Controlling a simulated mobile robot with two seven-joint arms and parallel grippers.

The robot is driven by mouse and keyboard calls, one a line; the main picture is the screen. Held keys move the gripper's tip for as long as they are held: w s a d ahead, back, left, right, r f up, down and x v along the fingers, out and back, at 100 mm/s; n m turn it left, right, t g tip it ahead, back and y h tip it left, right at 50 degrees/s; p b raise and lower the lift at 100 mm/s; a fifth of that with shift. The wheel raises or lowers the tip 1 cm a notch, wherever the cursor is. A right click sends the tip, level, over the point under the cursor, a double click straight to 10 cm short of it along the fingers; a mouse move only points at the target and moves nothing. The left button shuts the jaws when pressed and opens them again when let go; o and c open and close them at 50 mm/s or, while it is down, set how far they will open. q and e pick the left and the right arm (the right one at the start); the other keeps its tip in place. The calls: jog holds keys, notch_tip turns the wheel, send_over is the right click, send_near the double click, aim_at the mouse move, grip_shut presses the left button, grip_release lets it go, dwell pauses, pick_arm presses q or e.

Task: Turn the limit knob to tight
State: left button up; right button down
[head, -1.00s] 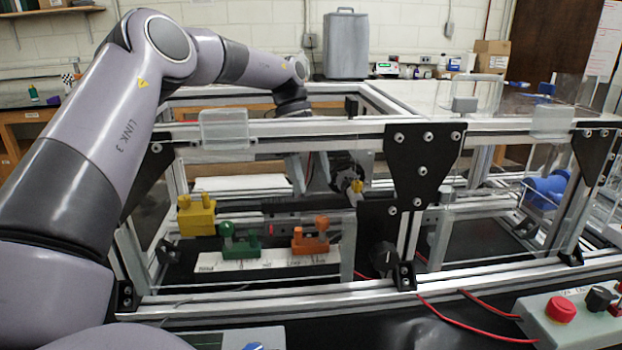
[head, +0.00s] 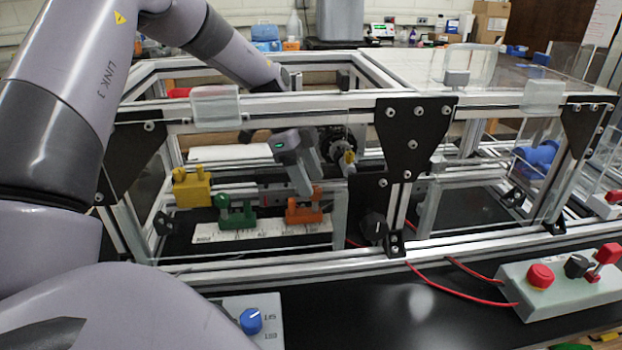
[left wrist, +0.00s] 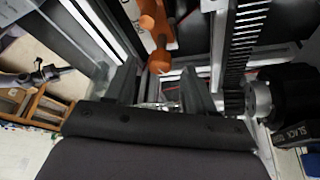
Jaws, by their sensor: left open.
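No label reading limit or tight is legible. A blue knob with a white pointer line (head: 250,320) sits on a pale box at the bottom, partly behind my left arm; its lettering is too small to read. A black knob (head: 373,228) is on the frame's dark lower panel. My left gripper (head: 303,188) is inside the frame, pointing down, open and empty, just above an orange stop (head: 304,210). In the left wrist view its fingers (left wrist: 160,78) are spread, with the orange stop (left wrist: 155,35) just ahead, not gripped. My right gripper is not in view.
A green stop (head: 235,212) and a yellow block (head: 190,190) are left of the orange one, above a white scale (head: 260,232). The aluminium frame rail (head: 300,115) crosses in front. A control box (head: 545,300) with red button stands at right.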

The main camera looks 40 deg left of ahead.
pick_arm(q)
jog(key=shift+x, duration=0.8)
grip_shut()
jog(key=shift+w+f+m+g+b, duration=0.2)
jog(key=shift+m+g+b, duration=0.1)
jog(key=shift+m+b, duration=0.65)
jog(key=shift+r+m+g+b, duration=0.2)
jog(key=shift+m+g+b, duration=0.3)
jog(key=shift+m, duration=0.75)
grip_release()
